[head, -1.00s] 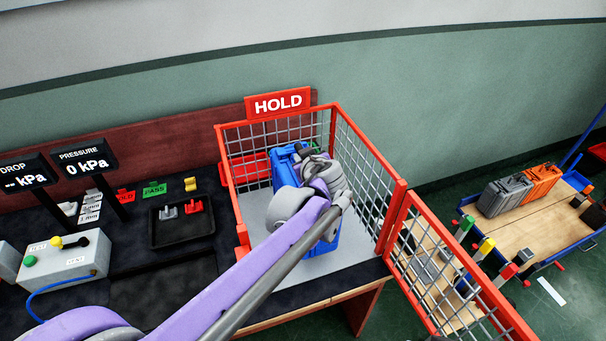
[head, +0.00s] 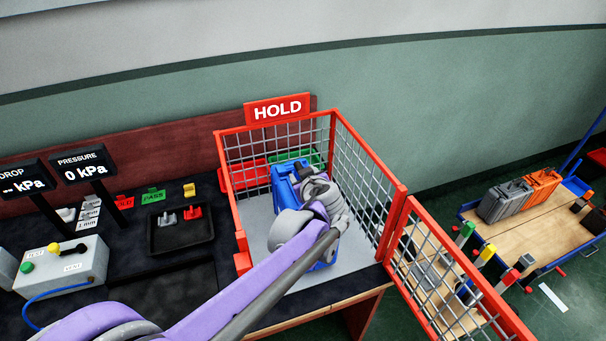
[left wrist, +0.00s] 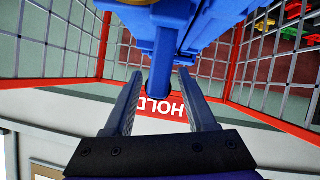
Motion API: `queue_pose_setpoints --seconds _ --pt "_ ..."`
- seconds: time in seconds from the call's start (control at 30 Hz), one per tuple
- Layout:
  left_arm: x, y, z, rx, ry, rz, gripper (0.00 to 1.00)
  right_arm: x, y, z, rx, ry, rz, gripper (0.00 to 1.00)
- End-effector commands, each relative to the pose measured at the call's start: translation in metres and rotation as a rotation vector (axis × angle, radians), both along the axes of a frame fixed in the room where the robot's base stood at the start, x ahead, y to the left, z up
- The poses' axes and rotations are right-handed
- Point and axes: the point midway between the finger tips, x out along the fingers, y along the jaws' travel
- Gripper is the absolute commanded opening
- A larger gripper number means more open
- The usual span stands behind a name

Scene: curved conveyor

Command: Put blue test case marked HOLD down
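The blue test case (head: 284,189) is upright inside the red-framed mesh cage (head: 239,213), which bears a red HOLD sign (head: 277,109). It seems to rest on the grey cage floor, but my left arm covers its middle and much of its lower part. In the left wrist view the case (left wrist: 195,18) fills the top. My left gripper (left wrist: 160,75) has its two fingers apart, one on each side of a blue handle part, with visible gaps. In the head view the gripper's fingers are hidden behind my wrist. My right gripper is in neither view.
Red (head: 243,172) and green (head: 298,157) trays stand at the back of the cage. Mesh walls stand close around the case. A black tray (head: 180,243) and a test box (head: 65,265) are on the bench at left. A cart (head: 520,220) with grey and orange cases stands right.

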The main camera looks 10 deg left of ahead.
Motion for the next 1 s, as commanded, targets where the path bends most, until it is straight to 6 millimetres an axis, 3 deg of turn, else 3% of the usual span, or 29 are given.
queue_pose_setpoints --seconds 0.37,0.8,1.0 --pt "-0.007 -0.005 0.006 0.000 0.000 -0.002 0.56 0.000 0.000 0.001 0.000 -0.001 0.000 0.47" --pt "-0.077 -0.040 0.045 -0.001 -0.001 -0.004 0.56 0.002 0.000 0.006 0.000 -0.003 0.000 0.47" --pt "-0.094 -0.048 0.054 0.000 0.000 -0.001 0.56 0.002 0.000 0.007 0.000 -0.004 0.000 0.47"
